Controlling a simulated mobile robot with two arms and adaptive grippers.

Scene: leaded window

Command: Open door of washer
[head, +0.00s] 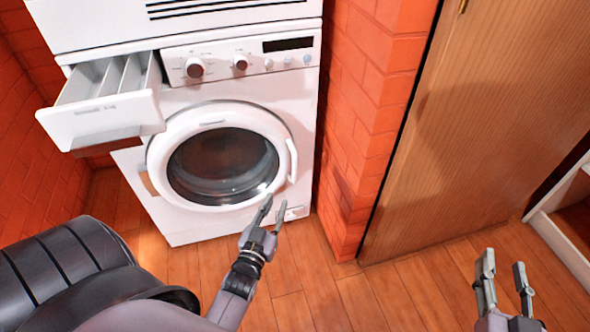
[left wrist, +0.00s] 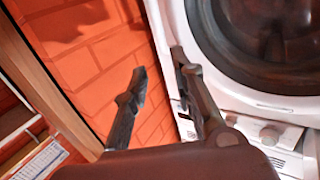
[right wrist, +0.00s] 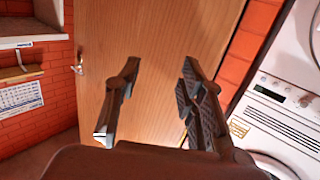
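The white washer (head: 200,220) stands against the brick wall, with its round door (head: 222,163) closed. The door's handle (head: 292,160) is a white vertical bar on the right rim. My left gripper (head: 272,208) is open in front of the washer, just below the handle. In the left wrist view, its fingers (left wrist: 160,82) are apart, and one finger overlaps the white door rim near the lower handle end; I cannot tell if they touch. My right gripper (head: 505,280) is open and empty at the lower right, and its parted fingers (right wrist: 158,85) face the wooden door in the right wrist view.
The detergent drawer (head: 105,110) is pulled out at the washer's upper left. A brick pillar (head: 360,130) and a wooden door (head: 490,120) stand to the right. A white shelf unit (head: 565,235) is at the far right. The wooden floor (head: 390,290) between is clear.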

